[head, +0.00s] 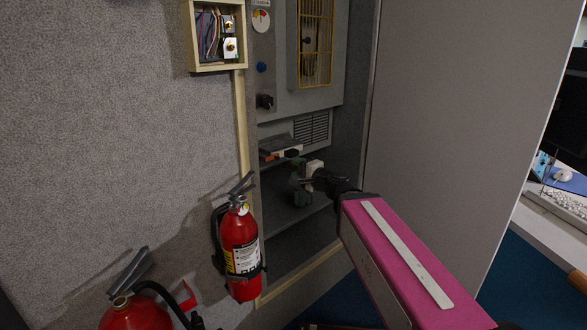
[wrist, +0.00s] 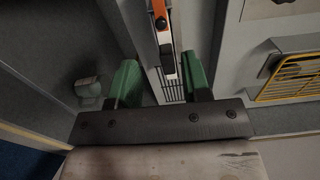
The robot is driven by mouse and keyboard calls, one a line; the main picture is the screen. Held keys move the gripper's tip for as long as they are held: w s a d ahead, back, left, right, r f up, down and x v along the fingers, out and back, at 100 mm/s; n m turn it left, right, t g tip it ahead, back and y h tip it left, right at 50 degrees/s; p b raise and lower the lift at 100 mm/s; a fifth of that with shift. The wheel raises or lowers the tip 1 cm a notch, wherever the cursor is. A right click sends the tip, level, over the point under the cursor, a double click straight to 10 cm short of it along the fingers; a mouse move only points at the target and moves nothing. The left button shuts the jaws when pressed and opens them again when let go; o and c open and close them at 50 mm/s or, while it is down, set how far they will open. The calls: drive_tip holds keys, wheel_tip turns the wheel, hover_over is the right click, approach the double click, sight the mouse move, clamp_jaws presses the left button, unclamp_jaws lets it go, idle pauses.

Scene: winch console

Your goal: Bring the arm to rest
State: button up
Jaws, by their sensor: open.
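My arm, with a magenta link, reaches in from the lower right of the head view to an open bay in the console (head: 290,235). My gripper (head: 292,171) is at the shelf level there, in front of the bay, partly hidden by its own wrist. In the wrist view its two green fingers (wrist: 160,72) stand apart with nothing gripped between them. Beyond them lies a long orange, black and white item (wrist: 163,38). An orange-edged item (head: 279,150) also sits on the shelf in the head view. Whether a finger touches anything cannot be told.
A red fire extinguisher (head: 241,250) hangs left of the bay; another (head: 135,312) is at the lower left. A yellow grille (head: 316,42) is above and shows in the wrist view (wrist: 292,79). A grey panel (head: 455,110) stands on the right, beyond it a desk (head: 555,220).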

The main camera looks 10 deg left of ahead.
drive_tip(key=shift+d+f, duration=0.1)
drive_tip(key=s+d+f+n+g+h, duration=0.4)
drive_tip(key=d+f, duration=0.5)
drive_tip(key=f, duration=0.5)
drive_tip(key=s+d+f+n+g+h, duration=0.25)
drive_tip(key=d+f+g+h, duration=0.3)
drive_tip(key=d+f, duration=0.6)
drive_tip(key=s+d+f+n+g+h, duration=0.1)
drive_tip(key=s+d+f+g+h, duration=0.1)
drive_tip(key=d+f, duration=0.5)
drive_tip(key=shift+s+d+n+h, duration=0.45)
drive_tip(key=shift+s+h, duration=0.35)
drive_tip(key=shift+h, duration=0.35)
